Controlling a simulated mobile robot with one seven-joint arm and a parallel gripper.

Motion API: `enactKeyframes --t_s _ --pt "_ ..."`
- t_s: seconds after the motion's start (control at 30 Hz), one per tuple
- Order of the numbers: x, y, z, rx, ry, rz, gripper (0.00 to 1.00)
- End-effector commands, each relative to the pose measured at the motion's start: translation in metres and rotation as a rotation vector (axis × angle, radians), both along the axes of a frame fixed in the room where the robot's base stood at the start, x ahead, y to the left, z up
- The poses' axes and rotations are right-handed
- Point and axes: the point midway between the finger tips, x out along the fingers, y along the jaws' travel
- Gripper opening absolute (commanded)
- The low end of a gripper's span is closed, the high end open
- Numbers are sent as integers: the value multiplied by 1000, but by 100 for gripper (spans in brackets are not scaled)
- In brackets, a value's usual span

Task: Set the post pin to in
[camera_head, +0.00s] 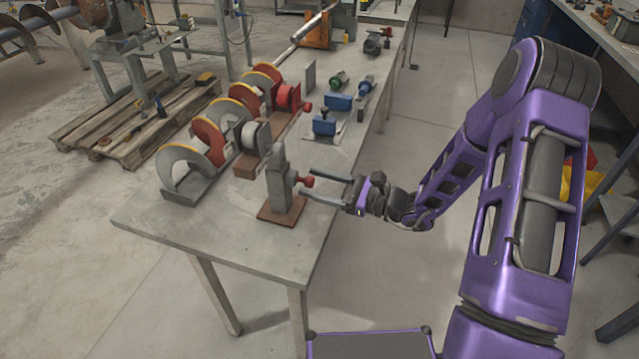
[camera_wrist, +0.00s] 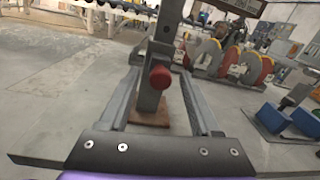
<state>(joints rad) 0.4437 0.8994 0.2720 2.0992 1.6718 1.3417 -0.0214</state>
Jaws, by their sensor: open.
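A grey post (camera_head: 279,178) stands upright on a brown base plate (camera_head: 281,211) near the front end of the table. A red pin knob (camera_head: 307,181) sticks out from the post's right side. In the wrist view the red knob (camera_wrist: 160,77) faces me in front of the grey post (camera_wrist: 155,100). My gripper (camera_head: 308,181) reaches in from the right, its two fingers spread on either side of the knob. In the wrist view the fingers (camera_wrist: 158,100) are wide apart with the knob between them. Contact with the knob is not visible. How far in the pin sits is hard to tell.
The grey table (camera_head: 140,215) has a bare front left corner. Behind the post stand red and grey curved guards (camera_head: 215,140) and blue devices (camera_head: 325,125). A wooden pallet (camera_head: 125,140) lies on the floor at left. Open floor lies right of the table.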

Motion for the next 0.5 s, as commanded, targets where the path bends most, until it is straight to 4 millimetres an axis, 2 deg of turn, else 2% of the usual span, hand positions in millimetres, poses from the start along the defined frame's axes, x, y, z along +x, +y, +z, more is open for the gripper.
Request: enactKeyframes --t_s 0.17,0.27,0.5 --pt "-3 -11 0 0 0 -3 64" --pt "-10 -27 1 0 0 -5 64" --pt "-33 -81 0 -1 0 -6 64"
